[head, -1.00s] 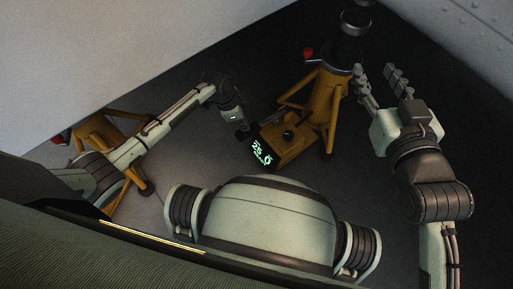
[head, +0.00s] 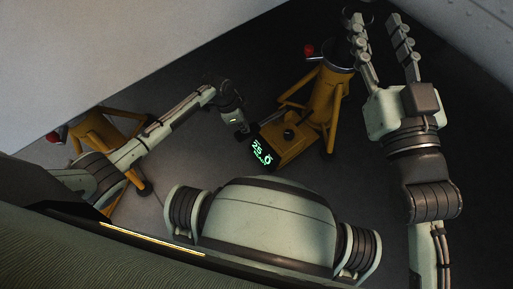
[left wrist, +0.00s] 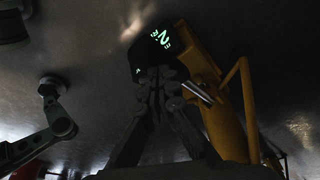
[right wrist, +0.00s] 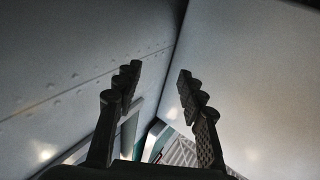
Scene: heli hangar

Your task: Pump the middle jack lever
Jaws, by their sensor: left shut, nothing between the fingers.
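The middle jack (head: 325,95) is yellow, with a dark top and a box carrying a lit green display (head: 262,152) on its near side. My left gripper (head: 243,131) is beside the display's upper left edge, largely hidden by its own wrist. In the left wrist view its fingers (left wrist: 158,82) are shut and empty, just below the display (left wrist: 158,45). A short silver rod (left wrist: 197,92), perhaps the lever, shows right of the fingers; contact cannot be told. My right gripper (head: 380,30) is open and empty, above and right of the jack; its spread fingers also show in the right wrist view (right wrist: 158,75).
Another yellow jack (head: 98,128) stands at left, partly behind my left arm. A large pale surface (head: 110,50) fills the upper left, and a riveted panel (head: 475,30) is at the upper right.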

